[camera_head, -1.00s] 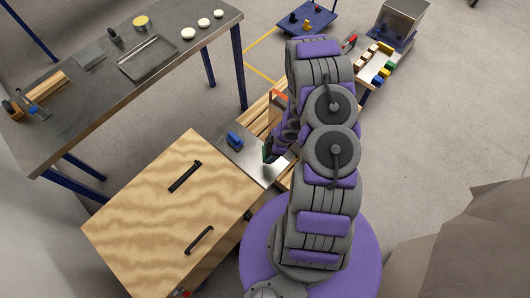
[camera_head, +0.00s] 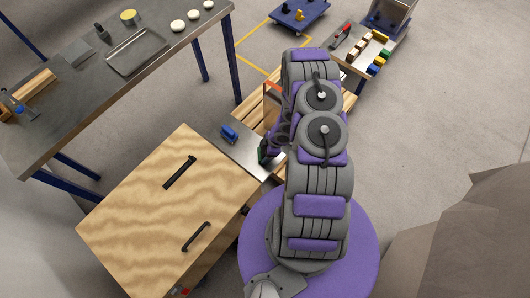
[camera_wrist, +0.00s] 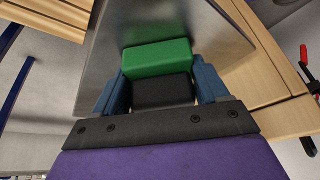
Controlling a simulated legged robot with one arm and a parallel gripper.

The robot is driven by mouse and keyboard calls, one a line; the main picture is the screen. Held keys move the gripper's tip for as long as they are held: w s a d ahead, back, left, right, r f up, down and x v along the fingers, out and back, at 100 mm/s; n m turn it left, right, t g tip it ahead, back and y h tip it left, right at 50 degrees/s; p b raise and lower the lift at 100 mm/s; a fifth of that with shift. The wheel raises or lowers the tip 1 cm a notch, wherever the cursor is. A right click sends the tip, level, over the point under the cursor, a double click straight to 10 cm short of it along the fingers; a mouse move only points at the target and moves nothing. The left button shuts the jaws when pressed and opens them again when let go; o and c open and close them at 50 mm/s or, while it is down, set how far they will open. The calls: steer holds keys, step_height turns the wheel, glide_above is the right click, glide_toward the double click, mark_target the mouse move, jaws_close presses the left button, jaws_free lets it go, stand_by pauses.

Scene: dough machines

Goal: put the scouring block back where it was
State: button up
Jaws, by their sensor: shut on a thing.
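The scouring block (camera_wrist: 157,60) is green on one part and black on the other. In the wrist view it sits between the two blue-grey fingers of my gripper (camera_wrist: 160,82), which is shut on it. A metal plate (camera_wrist: 200,38) lies beyond the block; I cannot tell whether the block touches it. In the head view the block (camera_head: 263,153) shows as a small dark green piece over the right part of the metal plate (camera_head: 245,150). My gripper (camera_head: 268,148) there is mostly hidden by my arm.
A blue item (camera_head: 229,134) stands on the plate, left of my gripper. A wooden cabinet (camera_head: 165,215) with black handles is in front. A slatted wooden pallet (camera_head: 262,112) lies behind. A workbench (camera_head: 85,85) with a tray stands at left.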

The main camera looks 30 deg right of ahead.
steer(key=shift+a, duration=0.55)
steer(key=o, duration=1.2)
steer(key=shift+d+f, duration=0.1)
steer(key=shift+d, duration=0.25)
steer(key=shift+r, duration=0.45)
steer(key=w+d+r+m+h+p, duration=0.1)
steer(key=w+d+r+m+h, duration=0.15)
steer(key=d+r, duration=0.7)
steer(key=w+d+r+m+h+p, duration=0.15)
steer(key=d+r+h, duration=0.25)
steer(key=r, duration=1.1)
steer(key=s+r+m+h, duration=0.3)
steer(key=r+m, duration=0.1)
steer(key=r, duration=1.3)
steer(key=s+a+r+m+g+y, duration=0.1)
steer(key=s+a+r, duration=0.3)
steer(key=s+a, duration=0.4)
steer(key=s+a+r+m+g+y, duration=0.1)
steer(key=s+a+r+m+y, duration=0.1)
steer(key=s+a+r, duration=0.3)
steer(key=s+a+r+m+g+y, duration=0.1)
steer(key=s+a+r, duration=0.4)
steer(key=s+a, duration=0.7)
steer(key=shift+s+a+m+g+y, duration=0.3)
steer(key=shift+a+m+y, duration=0.25)
steer(key=shift+y, duration=0.2)
